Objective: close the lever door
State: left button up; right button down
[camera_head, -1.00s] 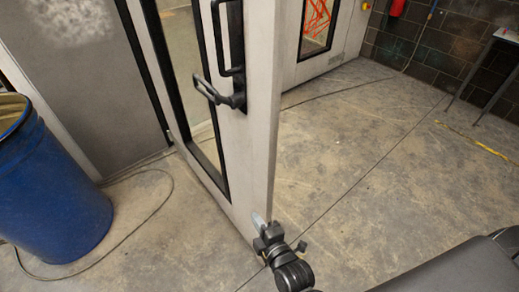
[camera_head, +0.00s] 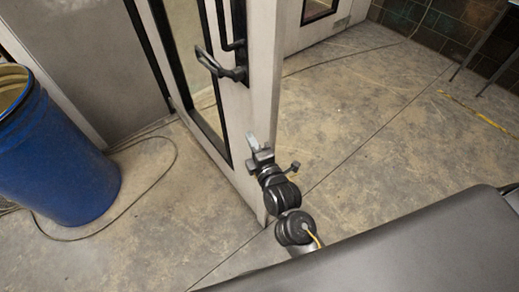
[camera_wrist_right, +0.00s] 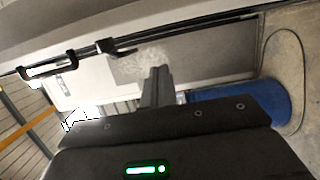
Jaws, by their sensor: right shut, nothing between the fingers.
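The lever door (camera_head: 262,85) stands open, a pale panel with a dark-framed window and its edge toward me. Its black lever handle (camera_head: 213,64) sits beside a tall black pull handle (camera_head: 238,35). The handles also show in the right wrist view, the lever (camera_wrist_right: 117,47) near the top. My right gripper (camera_head: 252,142) is shut and empty, low in front of the door near its free edge and below the lever. I cannot tell whether it touches the door. In the right wrist view its shut fingers (camera_wrist_right: 158,85) point up toward the door. My left gripper is not in view.
A blue drum (camera_head: 60,150) stands on the left, with a cable (camera_head: 172,165) on the floor beside it. A second pale door or wall panel (camera_head: 325,28) is at the back. The concrete floor (camera_head: 370,125) right of the door is largely clear.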

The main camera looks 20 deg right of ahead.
aim_at(261, 132)
jog(key=w+d+p, duration=0.2)
jog(key=d, duration=0.1)
jog(key=shift+w+d, duration=0.2)
jog(key=shift+d, duration=0.1)
